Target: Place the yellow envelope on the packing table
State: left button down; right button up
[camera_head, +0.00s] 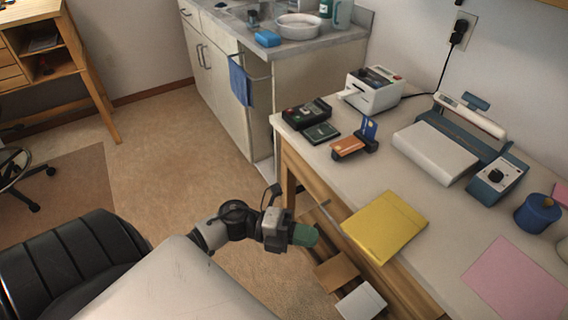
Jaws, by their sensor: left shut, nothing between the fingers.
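The yellow envelope (385,227) lies flat on the packing table (448,208), near its front edge. My left gripper (305,235) is in front of the table's edge, just left of the envelope and apart from it. Its green-tipped fingers are shut with nothing between them. My right gripper is not in view.
On the table stand a white label printer (374,90), a card holder (355,143), a sealing machine (470,145), a blue pot (537,213) and a pink sheet (515,281). Boxes (361,301) sit on a lower shelf. A sink counter (255,75) stands behind. Open floor lies left.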

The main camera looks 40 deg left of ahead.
aim_at(344, 222)
pick_arm(q)
jog(key=shift+w+d, duration=0.35)
jog(key=shift+w, duration=0.35)
jog(key=shift+w+d, duration=0.4)
jog(key=shift+w, duration=0.25)
jog(key=shift+w+d, duration=0.35)
jog(key=shift+w, duration=0.35)
jog(key=shift+w+d, duration=0.3)
jog(key=shift+w, duration=0.55)
jog(key=shift+w+d, duration=0.25)
jog(key=shift+w, duration=0.55)
jog(key=shift+s, duration=0.1)
jog(key=shift+a, duration=0.1)
